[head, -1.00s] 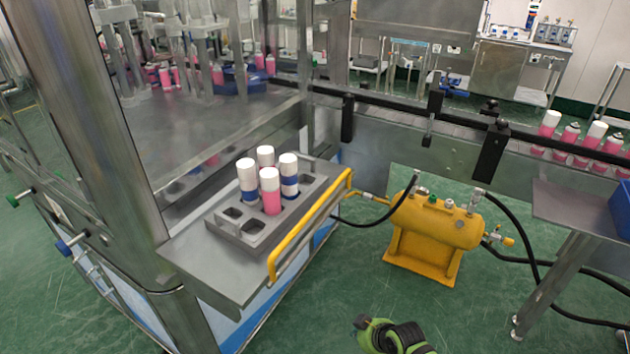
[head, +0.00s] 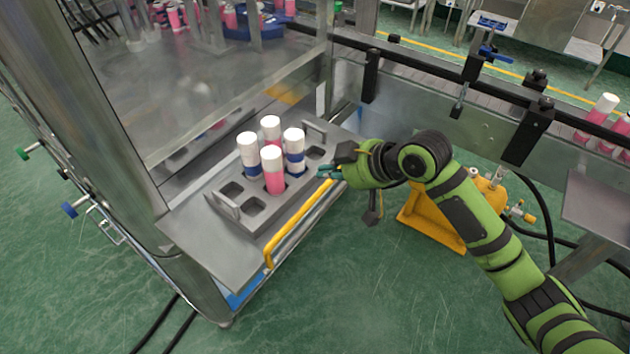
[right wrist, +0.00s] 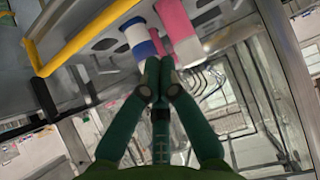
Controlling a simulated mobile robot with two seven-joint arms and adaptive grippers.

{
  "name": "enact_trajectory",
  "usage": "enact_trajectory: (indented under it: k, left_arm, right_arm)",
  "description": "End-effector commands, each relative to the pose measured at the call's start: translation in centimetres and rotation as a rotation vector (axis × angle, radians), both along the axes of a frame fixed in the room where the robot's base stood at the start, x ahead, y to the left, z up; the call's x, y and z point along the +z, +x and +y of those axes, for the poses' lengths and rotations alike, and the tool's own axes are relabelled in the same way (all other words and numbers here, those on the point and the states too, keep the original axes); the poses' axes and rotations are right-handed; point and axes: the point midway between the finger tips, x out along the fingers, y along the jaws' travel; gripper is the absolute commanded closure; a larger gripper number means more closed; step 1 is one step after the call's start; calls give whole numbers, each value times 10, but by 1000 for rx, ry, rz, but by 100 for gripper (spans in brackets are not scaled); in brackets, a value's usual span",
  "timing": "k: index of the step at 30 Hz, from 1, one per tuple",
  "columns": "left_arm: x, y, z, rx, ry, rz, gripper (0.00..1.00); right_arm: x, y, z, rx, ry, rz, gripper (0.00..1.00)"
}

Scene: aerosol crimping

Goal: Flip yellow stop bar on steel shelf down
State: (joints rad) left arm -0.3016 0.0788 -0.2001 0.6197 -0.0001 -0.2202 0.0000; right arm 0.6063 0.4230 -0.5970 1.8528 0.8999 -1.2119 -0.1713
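The yellow stop bar (head: 292,228) runs along the outer edge of the steel shelf (head: 205,245). It appears raised, and my right arm covers its far end. My right gripper (head: 328,173) is at that far end, beside the grey tray. In the right wrist view, its teal fingers (right wrist: 158,66) are pressed together with nothing seen between them. The bar (right wrist: 78,42) shows to their left there, with its bent end, apart from the fingertips in the picture. Whether the gripper touches the bar is unclear. My left gripper is out of view.
A grey tray (head: 228,212) on the shelf holds several white-capped cans (head: 273,172), pink and blue-banded, close to my right gripper. A conveyor (head: 420,84) runs behind.

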Motion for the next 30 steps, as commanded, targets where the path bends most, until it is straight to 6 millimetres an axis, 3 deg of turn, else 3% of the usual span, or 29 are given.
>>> enact_trajectory:
  k: [8,22,24,30]
  left_arm:
    - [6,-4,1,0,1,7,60]
    - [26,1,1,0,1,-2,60]
    - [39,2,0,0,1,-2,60]
    - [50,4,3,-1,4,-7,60]
  right_arm:
    - [-10,8,11,-2,3,4,100]
    - [-64,46,63,-2,1,4,100]
    - [-64,39,51,-6,-2,4,100]
    - [-69,26,34,-4,1,1,100]
